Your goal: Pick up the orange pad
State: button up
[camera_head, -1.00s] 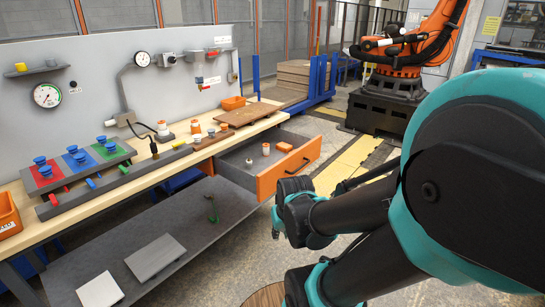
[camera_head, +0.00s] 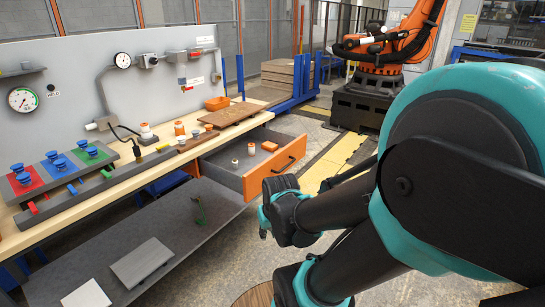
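The orange pad (camera_head: 270,146) is a small flat block lying in the open grey drawer with an orange front (camera_head: 274,168), near the drawer's far right part. A small orange-and-white cylinder (camera_head: 251,148) and a small pale peg (camera_head: 235,163) stand in the same drawer, left of the pad. My gripper (camera_head: 264,228) points down in front of the drawer, below and apart from the pad. Its fingers are mostly hidden behind my own arm, so its opening does not show.
The wooden workbench (camera_head: 110,193) runs along the left, with red, blue and green plates with knobs on it. The drawer's orange front and handle stick out toward my arm. A grey lower shelf (camera_head: 195,232) lies below. An orange robot arm (camera_head: 395,45) stands at the back.

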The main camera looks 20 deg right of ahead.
aim_at(268, 145)
jog(key=u, duration=1.6)
jog(key=z, duration=2.05)
jog(key=i+l, duration=0.1)
jog(key=i, duration=0.4)
jog(key=i+l+u, duration=0.1)
jog(key=i, duration=0.4)
jog(key=i+l, duration=0.15)
jog(key=i, duration=0.35)
jog(key=j+u, duration=0.05)
